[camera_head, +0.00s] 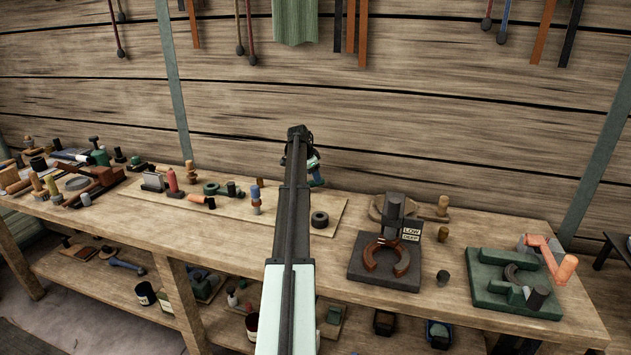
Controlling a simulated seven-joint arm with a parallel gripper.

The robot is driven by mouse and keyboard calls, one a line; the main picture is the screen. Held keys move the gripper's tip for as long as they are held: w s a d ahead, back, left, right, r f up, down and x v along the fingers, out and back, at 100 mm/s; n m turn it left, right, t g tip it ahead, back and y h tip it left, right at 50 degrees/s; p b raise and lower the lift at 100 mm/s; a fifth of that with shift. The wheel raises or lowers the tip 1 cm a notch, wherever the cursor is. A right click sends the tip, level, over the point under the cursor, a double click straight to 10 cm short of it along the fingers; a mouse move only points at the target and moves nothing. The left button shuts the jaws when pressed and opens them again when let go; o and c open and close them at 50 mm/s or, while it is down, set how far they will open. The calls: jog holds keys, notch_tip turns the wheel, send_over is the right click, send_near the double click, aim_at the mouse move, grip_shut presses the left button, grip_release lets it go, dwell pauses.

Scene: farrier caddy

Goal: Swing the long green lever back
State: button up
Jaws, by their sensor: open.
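A green-based fixture (485,292) stands at the right end of the bench. An orange arm (545,255) with a rounded end leans over it, and a dark upright peg stands at its front. Green blocks lie on its base. I cannot make out a long green lever for certain. My arm reaches up the middle of the picture, and my gripper (314,172) is at its far end, above the back of the bench. The gripper is small and partly hidden by my arm. It is open, well left of the green fixture and apart from it.
A dark fixture (385,272) with a horseshoe, a post and a LOW/DEEP sign (412,230) stands between my arm and the green fixture. A black ring (320,219) lies on the board. Several small tools crowd the left bench. Straps hang on the wall.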

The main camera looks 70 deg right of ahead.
jog(key=shift+x, duration=2.1)
jog(key=shift+c, duration=0.2)
grip_shut()
